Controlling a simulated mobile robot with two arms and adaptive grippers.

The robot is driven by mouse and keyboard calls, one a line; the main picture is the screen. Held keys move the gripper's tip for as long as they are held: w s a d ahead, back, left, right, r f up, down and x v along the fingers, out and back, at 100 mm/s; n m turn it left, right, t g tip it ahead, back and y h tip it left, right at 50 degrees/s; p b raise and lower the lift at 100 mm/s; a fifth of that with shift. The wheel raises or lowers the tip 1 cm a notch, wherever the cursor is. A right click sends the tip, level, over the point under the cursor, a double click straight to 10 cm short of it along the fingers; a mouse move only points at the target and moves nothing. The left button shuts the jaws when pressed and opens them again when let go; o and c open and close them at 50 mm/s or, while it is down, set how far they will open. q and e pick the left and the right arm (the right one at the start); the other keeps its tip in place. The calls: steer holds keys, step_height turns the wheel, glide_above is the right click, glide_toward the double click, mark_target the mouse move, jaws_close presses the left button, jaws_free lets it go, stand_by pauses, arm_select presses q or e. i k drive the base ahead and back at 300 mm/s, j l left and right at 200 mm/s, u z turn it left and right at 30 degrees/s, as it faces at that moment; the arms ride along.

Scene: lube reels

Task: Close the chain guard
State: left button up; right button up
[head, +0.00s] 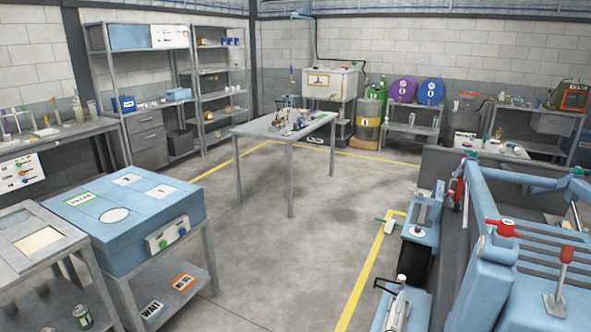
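I cannot pick out the chain guard for certain. The large blue machine (491,283) at the right has a slatted top, a red-handled lever (565,258) and a red valve-like knob (503,228). A dark grey panel (440,200) stands behind its left side. Whether any part of it is a guard, open or shut, I cannot tell from here. Neither of my grippers is in view.
A grey table (285,130) with small parts stands mid-room. A blue box unit (125,220) on a stand is at the left, beside a workbench (60,130). Shelves and blue and purple reels (404,89) line the back. Open floor (300,235) lies between, with yellow lines.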

mark_target(438, 194)
steer(key=i+j+u, duration=0.7)
steer(key=i, duration=0.3)
steer(key=i+z, duration=0.3)
steer(key=i, duration=0.2)
steer(key=i+z, duration=0.3)
steer(key=i, duration=0.2)
steer(key=i+j+z, duration=0.3)
steer(key=i, duration=0.15)
